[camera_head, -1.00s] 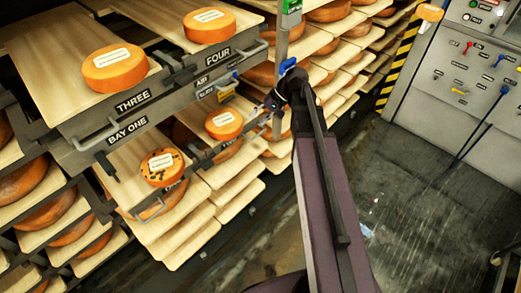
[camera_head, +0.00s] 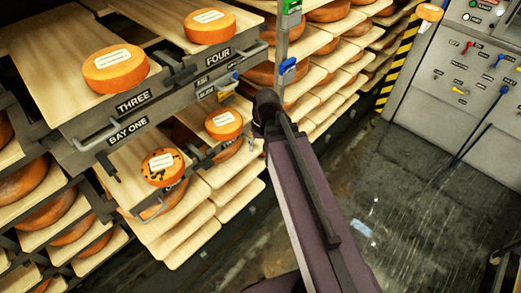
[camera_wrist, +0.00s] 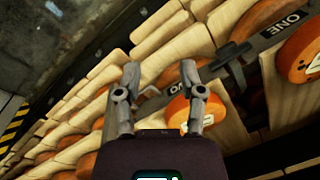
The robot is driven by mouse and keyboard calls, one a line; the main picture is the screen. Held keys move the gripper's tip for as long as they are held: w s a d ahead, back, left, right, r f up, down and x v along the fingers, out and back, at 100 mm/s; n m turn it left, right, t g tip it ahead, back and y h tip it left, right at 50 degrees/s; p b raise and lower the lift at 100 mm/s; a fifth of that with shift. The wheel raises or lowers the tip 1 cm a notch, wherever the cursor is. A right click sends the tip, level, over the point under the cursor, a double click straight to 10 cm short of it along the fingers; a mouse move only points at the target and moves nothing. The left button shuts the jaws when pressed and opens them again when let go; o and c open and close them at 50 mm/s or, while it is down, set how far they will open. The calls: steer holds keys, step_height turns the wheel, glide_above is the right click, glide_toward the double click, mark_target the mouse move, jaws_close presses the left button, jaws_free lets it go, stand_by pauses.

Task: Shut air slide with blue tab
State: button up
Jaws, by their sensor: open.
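The "AIR SLIDE" label (camera_head: 204,87) sits on the grey front rail of bay one in the head view, right of the "BAY ONE" plate (camera_head: 127,131). A small blue tab (camera_head: 235,76) shows at the right of that label, at the rail's end. How far the slide is open cannot be told. My gripper shows in the wrist view (camera_wrist: 164,82) with its two grey fingers apart and nothing between them. In the head view it is mostly hidden behind my arm, below and right of the tab. The tab cannot be made out in the wrist view.
Cheese wheels (camera_head: 115,69) lie on boards marked three and four, and others (camera_head: 223,123) lie on the boards below. An upright post (camera_head: 282,45) with green and blue parts stands right of the rail. A control panel (camera_head: 470,75) is at right.

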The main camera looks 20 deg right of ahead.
steer(key=shift+s+n+h, duration=0.3)
steer(key=shift+s+h, duration=0.5)
steer(key=shift+s, duration=0.2)
